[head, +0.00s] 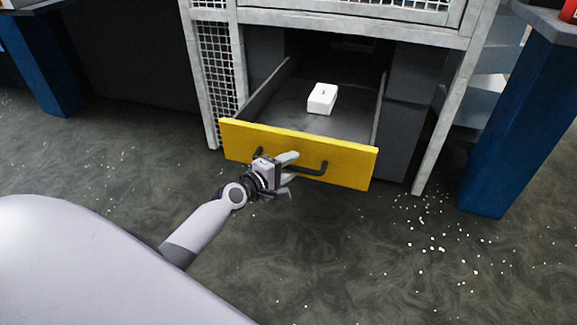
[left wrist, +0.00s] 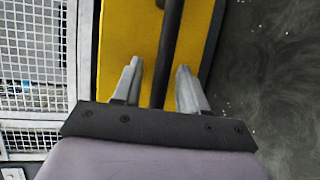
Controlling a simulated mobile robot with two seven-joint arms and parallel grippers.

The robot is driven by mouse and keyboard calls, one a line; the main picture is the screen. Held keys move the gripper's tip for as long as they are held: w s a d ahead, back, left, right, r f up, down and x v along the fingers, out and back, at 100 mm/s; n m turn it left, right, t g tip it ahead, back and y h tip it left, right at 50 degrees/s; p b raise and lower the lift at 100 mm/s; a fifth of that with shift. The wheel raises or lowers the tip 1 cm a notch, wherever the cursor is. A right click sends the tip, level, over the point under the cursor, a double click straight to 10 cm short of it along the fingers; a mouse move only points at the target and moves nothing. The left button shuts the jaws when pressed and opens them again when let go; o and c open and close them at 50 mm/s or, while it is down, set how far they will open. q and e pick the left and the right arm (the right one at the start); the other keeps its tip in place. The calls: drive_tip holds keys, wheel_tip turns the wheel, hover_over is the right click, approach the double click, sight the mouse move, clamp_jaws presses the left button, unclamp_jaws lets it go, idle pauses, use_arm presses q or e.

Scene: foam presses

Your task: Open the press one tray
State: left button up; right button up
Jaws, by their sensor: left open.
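The press one tray is a grey drawer with a yellow front (head: 345,165), pulled out from under the press frame. A black bar handle (head: 312,170) runs across its front. A white block (head: 322,98) lies inside the tray. My left gripper (head: 291,172) is at the handle, its fingers open. In the left wrist view the fingers (left wrist: 160,85) stand on either side of the black handle (left wrist: 170,45), with gaps on both sides, before the yellow front (left wrist: 135,35). My right gripper is not in view.
The press's pale metal frame (head: 440,120) stands around the tray, with wire mesh (head: 218,65) at the left. Blue posts (head: 515,125) stand at both sides. The dark floor before the tray is clear apart from scattered white bits.

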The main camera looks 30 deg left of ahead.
use_arm(q)
drive_tip(key=shift+s, duration=0.3)
drive_tip(key=p+v, duration=0.1)
drive_tip(key=v, duration=0.4)
drive_tip(key=shift+s+a+p, duration=0.15)
drive_tip(key=shift+p, duration=0.15)
drive_tip(key=shift+s+a+r, duration=0.1)
drive_tip(key=shift+s+r, duration=0.1)
drive_tip(key=shift+s, duration=0.4)
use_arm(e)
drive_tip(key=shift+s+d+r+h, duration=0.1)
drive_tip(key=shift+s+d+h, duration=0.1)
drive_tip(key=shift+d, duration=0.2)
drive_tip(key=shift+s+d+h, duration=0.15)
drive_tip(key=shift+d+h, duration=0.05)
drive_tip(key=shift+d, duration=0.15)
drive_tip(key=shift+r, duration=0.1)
